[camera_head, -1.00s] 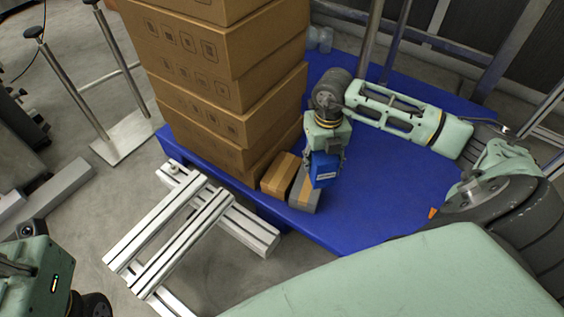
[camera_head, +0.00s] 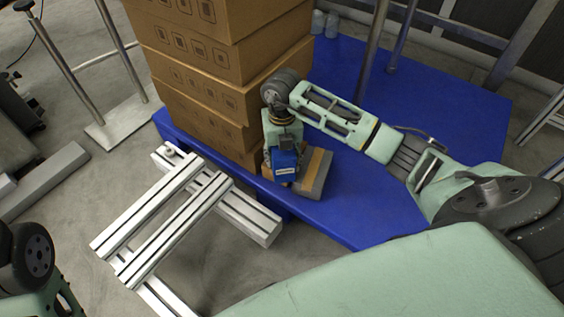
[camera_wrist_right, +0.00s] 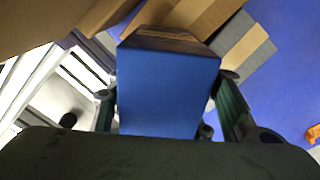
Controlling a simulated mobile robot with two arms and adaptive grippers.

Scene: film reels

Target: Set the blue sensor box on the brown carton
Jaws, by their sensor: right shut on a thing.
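My right gripper (camera_head: 284,155) is shut on the blue sensor box (camera_head: 286,166). The blue box fills the middle of the right wrist view (camera_wrist_right: 168,92), between the two fingers. A small brown carton (camera_head: 267,173) lies behind and below the box in the head view, mostly hidden by the box and gripper. Part of it shows past the box in the wrist view (camera_wrist_right: 212,17). The box is over or close to the carton; I cannot tell whether they touch. My left gripper is out of view.
A grey carton with a tan stripe (camera_head: 315,172) lies just right of the brown one. A tall stack of big cartons (camera_head: 205,75) stands close behind and left. The blue platform (camera_head: 375,205) is clear to the right. An aluminium profile frame (camera_head: 185,215) stands in front.

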